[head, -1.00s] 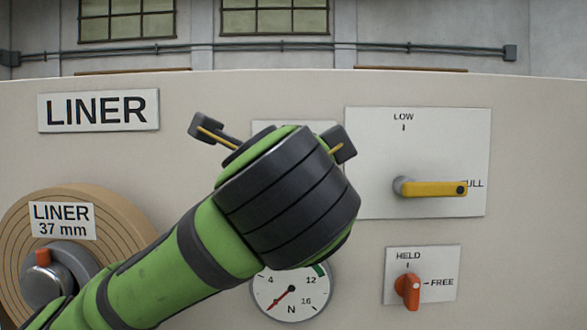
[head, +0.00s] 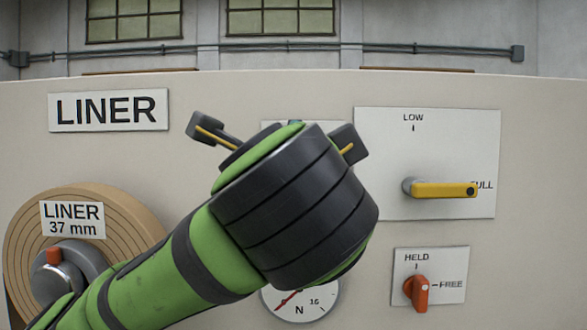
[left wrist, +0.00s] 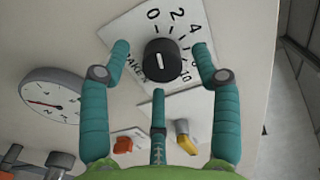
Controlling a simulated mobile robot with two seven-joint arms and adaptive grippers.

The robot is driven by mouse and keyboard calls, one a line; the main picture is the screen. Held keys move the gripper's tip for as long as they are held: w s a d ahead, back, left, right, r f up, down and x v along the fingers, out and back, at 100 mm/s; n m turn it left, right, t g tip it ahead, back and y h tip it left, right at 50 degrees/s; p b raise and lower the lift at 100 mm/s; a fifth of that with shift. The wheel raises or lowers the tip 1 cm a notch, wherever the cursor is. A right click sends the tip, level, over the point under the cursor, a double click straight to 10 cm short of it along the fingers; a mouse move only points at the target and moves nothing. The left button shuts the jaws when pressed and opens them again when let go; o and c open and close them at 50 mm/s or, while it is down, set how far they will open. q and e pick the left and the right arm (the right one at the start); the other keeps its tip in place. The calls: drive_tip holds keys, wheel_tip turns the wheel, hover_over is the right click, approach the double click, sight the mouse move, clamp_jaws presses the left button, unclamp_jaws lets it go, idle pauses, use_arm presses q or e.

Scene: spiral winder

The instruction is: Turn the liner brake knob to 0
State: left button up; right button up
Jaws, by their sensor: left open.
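The black round knob (left wrist: 162,60) shows in the left wrist view, on a white plate with a scale; 0, 2, 4 and 10 can be read. A pale line marks its face, but I cannot tell its exact reading. My left gripper (left wrist: 161,50) is open, with teal fingers on both sides of the knob and a third finger below it. I cannot tell whether they touch it. In the head view my left gripper (head: 272,138) covers the knob, leaving only the top of a white plate (head: 290,127) visible. My right gripper is not in view.
A yellow lever (head: 444,190) at FULL and an orange HELD/FREE knob (head: 420,293) are right of my arm. A round gauge (head: 318,303) is partly hidden below it. A liner roll (head: 135,215) is at the left.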

use_arm(q)
drive_tip(key=s, duration=1)
idle(0.3)
